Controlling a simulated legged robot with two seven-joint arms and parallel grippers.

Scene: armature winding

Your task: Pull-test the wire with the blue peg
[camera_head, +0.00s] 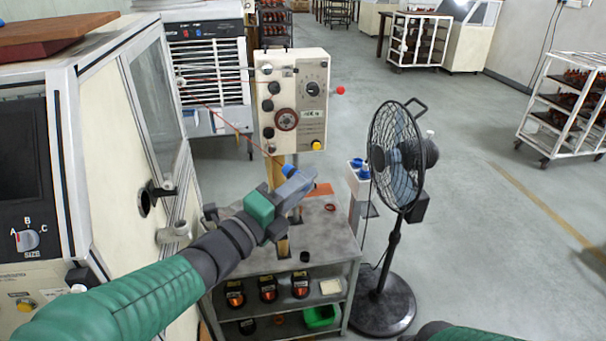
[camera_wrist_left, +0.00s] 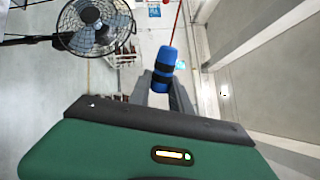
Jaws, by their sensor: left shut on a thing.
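My left gripper (camera_head: 297,183) reaches in over the small grey work table and is shut on the blue peg (camera_head: 290,170). In the left wrist view, the blue peg (camera_wrist_left: 167,58) with dark bands sits between the fingertips (camera_wrist_left: 162,90). A thin red wire (camera_head: 262,150) runs from the peg up and left, in front of the control panel, and looks straight. It also shows leaving the peg's end in the left wrist view (camera_wrist_left: 177,25). The fingers hide part of the peg. Only a bit of my right arm shows at the bottom edge; its gripper is out of view.
A control panel (camera_head: 290,85) with knobs and a dial stands behind the table (camera_head: 330,245). A black fan (camera_head: 395,155) stands close on the right. A large cream machine (camera_head: 110,130) fills the left. Open floor lies right of the fan.

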